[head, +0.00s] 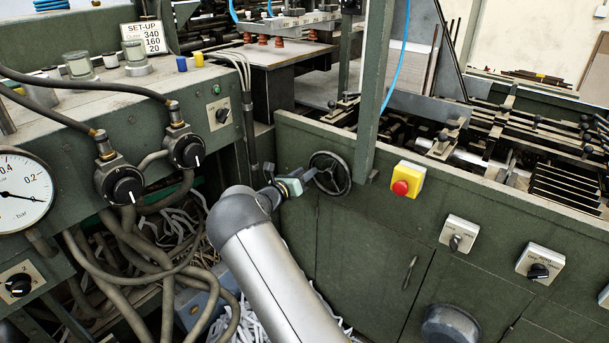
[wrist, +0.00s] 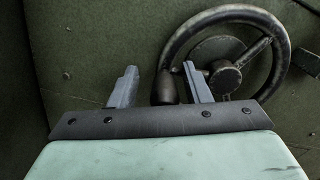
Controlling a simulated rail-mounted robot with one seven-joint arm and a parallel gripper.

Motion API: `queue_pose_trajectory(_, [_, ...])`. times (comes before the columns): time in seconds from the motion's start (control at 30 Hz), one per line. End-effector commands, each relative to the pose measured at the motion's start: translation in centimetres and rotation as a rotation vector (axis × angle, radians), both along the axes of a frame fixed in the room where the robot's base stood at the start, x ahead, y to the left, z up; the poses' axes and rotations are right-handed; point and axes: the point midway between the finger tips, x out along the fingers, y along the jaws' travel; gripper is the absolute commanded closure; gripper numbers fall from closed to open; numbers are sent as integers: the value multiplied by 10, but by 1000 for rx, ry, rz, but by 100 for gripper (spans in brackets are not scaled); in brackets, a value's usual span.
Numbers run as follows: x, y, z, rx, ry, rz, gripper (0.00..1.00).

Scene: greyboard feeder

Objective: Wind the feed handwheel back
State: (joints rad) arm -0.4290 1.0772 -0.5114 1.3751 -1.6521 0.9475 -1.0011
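The feed handwheel (head: 332,174) is a dark, round, spoked wheel on the green machine front, just left of the upright post. In the wrist view the handwheel (wrist: 225,77) fills the upper right, with its hub and spokes visible. Its dark crank handle (wrist: 165,89) stands at the lower left of the rim. My gripper (wrist: 160,76) is open, with one grey finger on each side of the handle. The handle looks nearer the right finger; I cannot tell whether they touch. In the head view my gripper (head: 307,176) is at the wheel's left side.
A yellow box with a red button (head: 400,188) is right of the wheel, beyond the green post (head: 372,90). Switch boxes (head: 459,234) sit further right. Hoses (head: 125,240) and a pressure gauge (head: 22,190) are at left. Paper strips lie below my arm.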

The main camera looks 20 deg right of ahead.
Motion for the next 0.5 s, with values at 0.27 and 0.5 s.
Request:
queue_pose_trajectory(0.27, [-2, -2, -2, 1, 1, -6, 57])
queue_pose_trajectory(0.5, [-18, 21, -2, 3, 3, -4, 57])
